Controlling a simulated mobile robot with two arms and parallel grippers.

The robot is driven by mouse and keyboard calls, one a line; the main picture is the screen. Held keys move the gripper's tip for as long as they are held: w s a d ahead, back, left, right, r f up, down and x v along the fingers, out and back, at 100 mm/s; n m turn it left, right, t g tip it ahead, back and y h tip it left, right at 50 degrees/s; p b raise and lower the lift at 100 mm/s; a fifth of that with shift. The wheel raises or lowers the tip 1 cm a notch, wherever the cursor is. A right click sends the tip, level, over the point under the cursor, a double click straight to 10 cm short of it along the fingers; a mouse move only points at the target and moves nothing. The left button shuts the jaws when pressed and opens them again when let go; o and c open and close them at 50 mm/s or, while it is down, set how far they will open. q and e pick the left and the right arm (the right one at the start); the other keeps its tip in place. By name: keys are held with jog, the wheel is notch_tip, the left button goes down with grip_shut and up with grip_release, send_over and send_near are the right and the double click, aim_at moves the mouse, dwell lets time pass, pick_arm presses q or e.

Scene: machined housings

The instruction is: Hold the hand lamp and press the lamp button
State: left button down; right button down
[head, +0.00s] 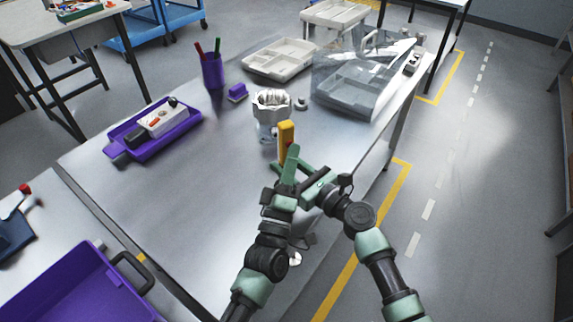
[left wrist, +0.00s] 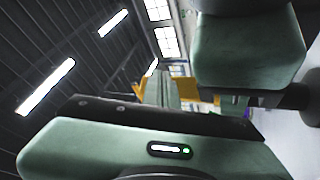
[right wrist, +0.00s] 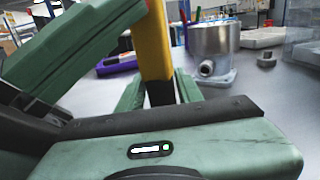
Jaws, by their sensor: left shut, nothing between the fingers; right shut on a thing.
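The hand lamp (head: 286,132) is a yellow upright bar with a small red spot on its side in the head view. My right gripper (head: 281,167) is shut on its lower part and holds it above the table's front area. The lamp also stands between the right fingers in the right wrist view (right wrist: 153,45). My left gripper (head: 292,152) is shut and empty, with its fingertips close beside the lamp. In the left wrist view, yellow parts (left wrist: 207,87) show behind the left fingers. Whether the left fingertips touch the button is hidden.
A metal housing (head: 272,104) stands on the table just behind the lamp. A purple tray (head: 181,143) lies left, a purple pen cup (head: 213,72) behind it. A clear bin (head: 355,82) and a white divided tray (head: 281,60) stand at the back. The table's left front is clear.

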dwell(0.4)
pick_arm(q)
jog(key=shift+s+d, duration=0.2)
jog(key=shift+s, duration=0.2)
jog(key=s+d, duration=0.2)
jog(key=s, duration=0.3)
jog(key=shift+s+d, duration=0.25)
jog(key=shift+d, duration=0.05)
dwell(0.3)
pick_arm(e)
jog(key=c, duration=0.9)
grip_release()
jog(key=shift+o, duration=0.2)
